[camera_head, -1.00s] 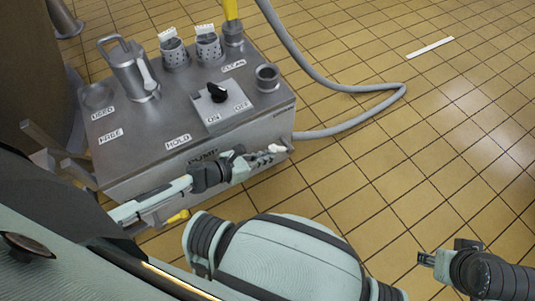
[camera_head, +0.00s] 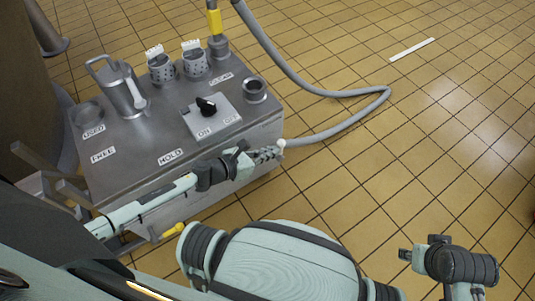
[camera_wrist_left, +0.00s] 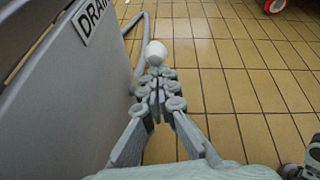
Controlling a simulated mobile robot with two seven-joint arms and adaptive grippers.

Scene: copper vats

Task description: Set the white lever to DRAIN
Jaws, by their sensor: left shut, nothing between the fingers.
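The white lever's round knob (camera_wrist_left: 156,53) shows just beyond my left fingertips in the left wrist view. In the head view the knob (camera_head: 281,143) is at the right end of the metal cart's front. The DRAIN label (camera_wrist_left: 90,20) is on the cart's side, left of the knob. My left gripper (camera_head: 268,153) reaches along the front; its fingers (camera_wrist_left: 157,78) are shut with nothing between them. Whether they touch the lever I cannot tell; its shaft is hidden. My right gripper (camera_head: 405,254) is away over the floor, its fingers too small to judge.
A grey hose (camera_head: 330,94) runs out rightward. A yellow handle (camera_head: 173,229) sits low in front.

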